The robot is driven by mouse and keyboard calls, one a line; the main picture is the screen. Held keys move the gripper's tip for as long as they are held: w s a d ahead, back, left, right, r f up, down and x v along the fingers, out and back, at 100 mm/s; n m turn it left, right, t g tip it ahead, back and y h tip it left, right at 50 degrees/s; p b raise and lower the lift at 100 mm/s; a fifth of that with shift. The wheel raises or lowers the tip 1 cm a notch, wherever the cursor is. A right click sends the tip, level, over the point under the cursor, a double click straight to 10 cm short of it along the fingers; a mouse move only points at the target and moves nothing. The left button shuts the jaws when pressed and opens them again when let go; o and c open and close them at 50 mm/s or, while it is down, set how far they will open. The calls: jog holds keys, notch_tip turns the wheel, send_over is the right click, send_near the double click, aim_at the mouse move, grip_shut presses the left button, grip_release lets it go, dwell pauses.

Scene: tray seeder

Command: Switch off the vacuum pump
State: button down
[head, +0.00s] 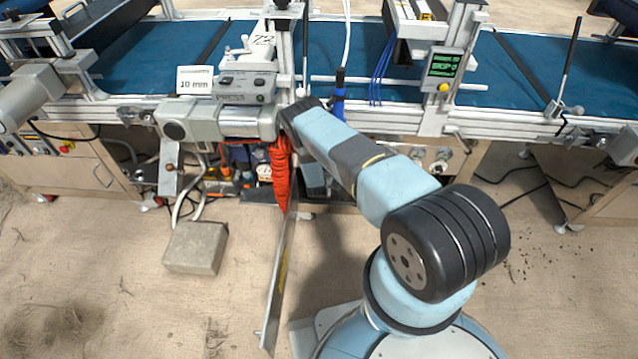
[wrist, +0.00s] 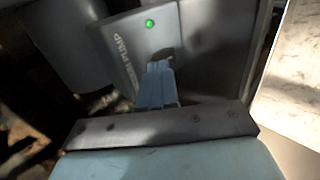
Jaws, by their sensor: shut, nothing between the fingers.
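In the wrist view a grey panel (wrist: 215,45) carries a label of which the letters "PUMP" can be read. A small green light (wrist: 150,23) glows near its top. My gripper (wrist: 159,66) is shut and empty, its blue fingertips right in front of the panel, below the light. A dark shape (wrist: 163,52) shows at the fingertips; it may be a switch or a shadow, and I cannot tell its position or whether the fingers touch it. In the head view my gripper and the pump panel are hidden behind my arm and the machine's front.
The seeder line with its blue belt (head: 345,60) runs across the back. A display (head: 444,66) glows green.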

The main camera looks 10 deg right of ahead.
jog(key=v, duration=1.2)
jog(key=shift+s, duration=0.2)
